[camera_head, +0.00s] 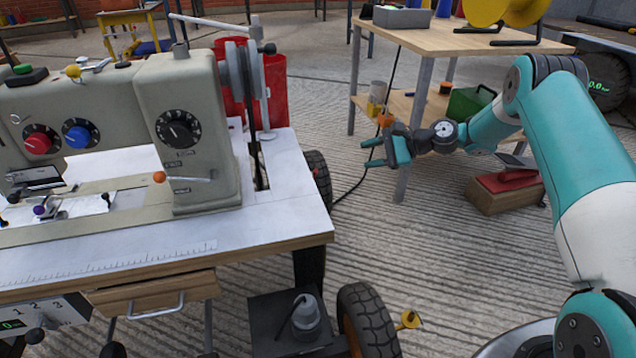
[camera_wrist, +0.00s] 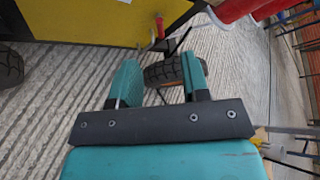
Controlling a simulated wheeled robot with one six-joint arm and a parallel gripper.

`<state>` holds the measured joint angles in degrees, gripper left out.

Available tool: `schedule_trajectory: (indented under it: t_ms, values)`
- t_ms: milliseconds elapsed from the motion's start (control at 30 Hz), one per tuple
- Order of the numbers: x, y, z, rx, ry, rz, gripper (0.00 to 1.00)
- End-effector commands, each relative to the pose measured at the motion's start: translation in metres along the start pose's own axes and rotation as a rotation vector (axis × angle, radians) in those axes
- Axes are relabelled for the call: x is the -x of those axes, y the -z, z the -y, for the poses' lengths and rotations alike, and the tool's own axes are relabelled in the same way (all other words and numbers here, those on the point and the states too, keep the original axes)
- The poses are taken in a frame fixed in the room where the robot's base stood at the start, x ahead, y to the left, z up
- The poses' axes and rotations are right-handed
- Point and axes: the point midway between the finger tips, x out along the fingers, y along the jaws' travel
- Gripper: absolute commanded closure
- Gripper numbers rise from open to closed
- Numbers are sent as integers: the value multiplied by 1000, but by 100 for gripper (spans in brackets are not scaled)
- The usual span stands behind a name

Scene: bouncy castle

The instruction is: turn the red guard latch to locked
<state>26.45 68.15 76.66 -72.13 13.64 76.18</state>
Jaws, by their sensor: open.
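A small red upright handle (camera_wrist: 160,27) shows in the wrist view at the edge of a yellow panel (camera_wrist: 90,22). It looks like the red guard latch, but it is small and its setting cannot be read. I cannot make it out in the head view. My gripper (camera_head: 368,153) is right of the sewing machine table in the head view, in the air and apart from it. Its two teal fingers are spread with nothing between them. In the wrist view my gripper (camera_wrist: 158,70) is below the red handle in the picture and not touching it.
The sewing machine (camera_head: 180,100) stands on a wheeled white-topped table (camera_head: 250,225) with a red dial (camera_head: 38,141) and a blue dial (camera_head: 77,134). Red canisters (camera_head: 272,88) are behind it. A wooden workbench (camera_head: 440,40) stands behind my gripper. Open ribbed floor lies between.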

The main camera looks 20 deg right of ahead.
Motion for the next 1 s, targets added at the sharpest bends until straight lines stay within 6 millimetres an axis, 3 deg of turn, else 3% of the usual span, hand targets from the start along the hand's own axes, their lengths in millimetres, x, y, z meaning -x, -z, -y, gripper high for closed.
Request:
schedule_trajectory:
  t_ms: [33, 100, 333, 800, 1000]
  values:
    - [2, 20, -12, -53, 32, 6, 58]
    - [5, 33, -19, -103, 64, 15, 58]
    - [-6, 44, -26, -149, 91, 28, 58]
    - [-111, 43, -19, -143, 87, 28, 58]
    - [-147, 42, -15, -145, 88, 26, 58]
